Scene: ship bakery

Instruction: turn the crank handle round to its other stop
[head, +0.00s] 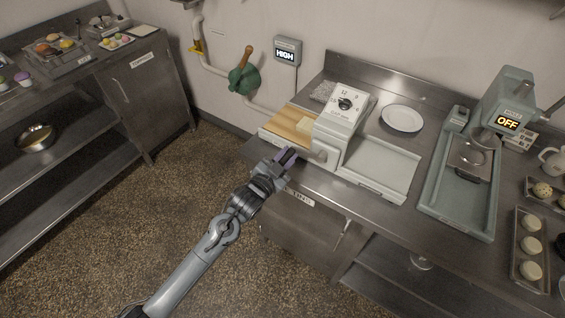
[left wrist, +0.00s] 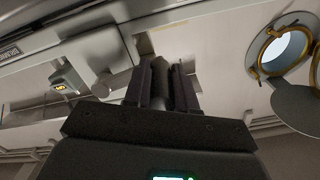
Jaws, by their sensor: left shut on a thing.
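The white machine (head: 340,122) with a numbered dial on top stands at the counter's front edge. Its crank (head: 317,155) is on the side facing me. My left gripper (head: 289,155) is at the crank's left end, shut on its handle; the fingers mostly hide the handle in the head view. In the left wrist view the left gripper's two dark fingers (left wrist: 166,84) are on either side of the dark handle (left wrist: 181,74). My right gripper is not in view.
A wooden board (head: 291,122) lies left of the machine's head and a pale empty tray (head: 383,168) right of it. A white plate (head: 402,118) is behind. A green valve (head: 243,79) with a wooden lever is on the wall. The floor in front is clear.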

